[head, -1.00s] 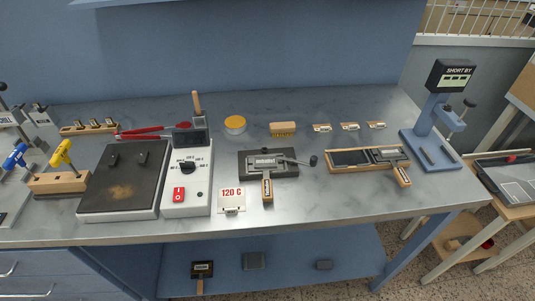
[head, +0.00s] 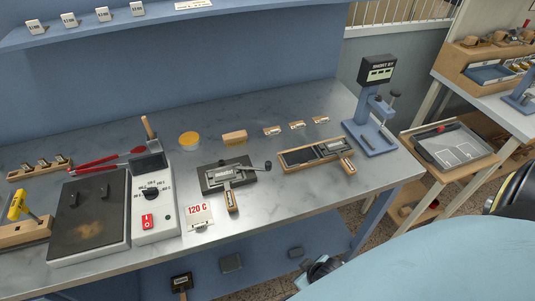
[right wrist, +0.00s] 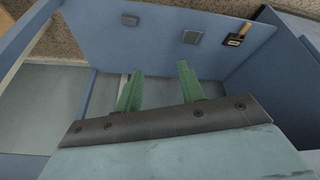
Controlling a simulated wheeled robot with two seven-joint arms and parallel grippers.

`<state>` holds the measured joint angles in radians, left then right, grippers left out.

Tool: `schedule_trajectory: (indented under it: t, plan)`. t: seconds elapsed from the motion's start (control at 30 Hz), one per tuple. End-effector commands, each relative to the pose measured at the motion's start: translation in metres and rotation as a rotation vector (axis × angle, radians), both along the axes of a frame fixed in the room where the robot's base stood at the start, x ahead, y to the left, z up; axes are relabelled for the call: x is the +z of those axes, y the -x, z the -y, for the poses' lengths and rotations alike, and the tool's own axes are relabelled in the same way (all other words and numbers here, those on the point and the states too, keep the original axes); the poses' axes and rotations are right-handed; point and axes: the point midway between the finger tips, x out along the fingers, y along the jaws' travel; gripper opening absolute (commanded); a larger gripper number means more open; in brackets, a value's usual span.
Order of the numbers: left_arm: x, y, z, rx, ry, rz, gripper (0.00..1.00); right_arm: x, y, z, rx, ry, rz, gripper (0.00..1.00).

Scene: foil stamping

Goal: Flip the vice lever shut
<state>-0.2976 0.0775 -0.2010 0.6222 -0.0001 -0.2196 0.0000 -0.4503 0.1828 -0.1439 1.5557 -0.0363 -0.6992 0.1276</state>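The dark vice (head: 212,184) sits on the marble-grey bench in the head view. A stamping holder with a wooden handle (head: 231,201) lies in it, with a grey type block (head: 224,173) on top. The vice lever (head: 254,168) sticks out to the right, low over the vice, ending in a black knob (head: 267,165). My right gripper (right wrist: 158,90) shows in the right wrist view with two green fingers apart and nothing between them. It is over the lower shelf area, away from the vice. My left gripper is not in view.
A hot plate (head: 89,218) and its control box (head: 154,210) stand left of the vice. A 120 C card (head: 198,215) is in front. A second holder tray (head: 300,160) and a blue press (head: 370,125) stand right. My light-blue arm fills the lower right.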

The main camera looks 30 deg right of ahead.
Motion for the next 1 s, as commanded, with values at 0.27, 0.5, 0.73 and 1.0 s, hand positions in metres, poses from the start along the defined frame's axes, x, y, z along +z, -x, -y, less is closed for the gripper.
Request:
schedule_trajectory:
  t: [0.27, 0.5, 0.73, 1.0]
  plan:
    - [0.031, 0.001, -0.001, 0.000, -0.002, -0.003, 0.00, 0.138, -0.042, 0.001, -0.027, 0.001, 0.134, 0.39]
    - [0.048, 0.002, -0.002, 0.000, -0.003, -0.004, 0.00, 0.230, -0.076, 0.019, -0.051, -0.008, 0.365, 0.39]
    - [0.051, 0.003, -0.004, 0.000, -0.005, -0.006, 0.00, 0.261, -0.107, 0.037, -0.023, -0.074, 0.608, 0.39]
    - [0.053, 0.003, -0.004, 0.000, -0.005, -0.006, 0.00, 0.286, -0.123, 0.042, 0.033, -0.159, 0.763, 0.39]
